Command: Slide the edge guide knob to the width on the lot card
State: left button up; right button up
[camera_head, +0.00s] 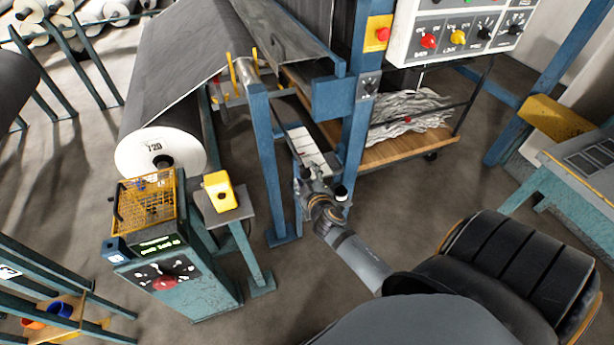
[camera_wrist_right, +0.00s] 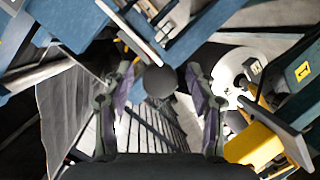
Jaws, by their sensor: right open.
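My right gripper (camera_head: 314,180) reaches in between the blue posts of the machine. In the right wrist view its two fingers (camera_wrist_right: 160,90) are apart, one on each side of the picture. A dark round knob (camera_wrist_right: 160,81) shows between and beyond the fingertips, below a blue beam with a pale strip. I see no finger contact with it, and the gap in depth is hard to judge. In the head view the arm partly covers this area. I cannot pick out a readable lot card. My left gripper is out of view.
Blue posts (camera_head: 264,150) stand close on both sides of my right gripper. A large grey roll with a white end (camera_head: 135,152) marked 720 is at the left. A yellow device (camera_head: 219,190) sits on a stand, beside a control console (camera_head: 185,290).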

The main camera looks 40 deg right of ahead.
jog(key=shift+s, duration=0.1)
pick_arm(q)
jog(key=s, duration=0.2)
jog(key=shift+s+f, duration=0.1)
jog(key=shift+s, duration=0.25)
pick_arm(e)
jog(key=v, duration=1.2)
jog(key=s+a+f+m+g+y, duration=0.1)
jog(key=s+f+g, duration=0.2)
jog(key=f, duration=1.1)
jog(key=s+a+f+g+y, duration=0.1)
jog(key=s+f+g+y, duration=0.2)
jog(key=f, duration=1.1)
jog(key=s+f+m+g, duration=0.2)
jog(key=s+f+g, duration=0.1)
jog(key=s+f, duration=0.6)
jog(key=s+f+m+g, duration=0.2)
jog(key=s+f, duration=0.8)
jog(key=s, duration=0.6)
jog(key=shift+d+f+g, duration=0.3)
jog(key=shift+d+g, duration=0.2)
jog(key=shift+g, duration=0.4)
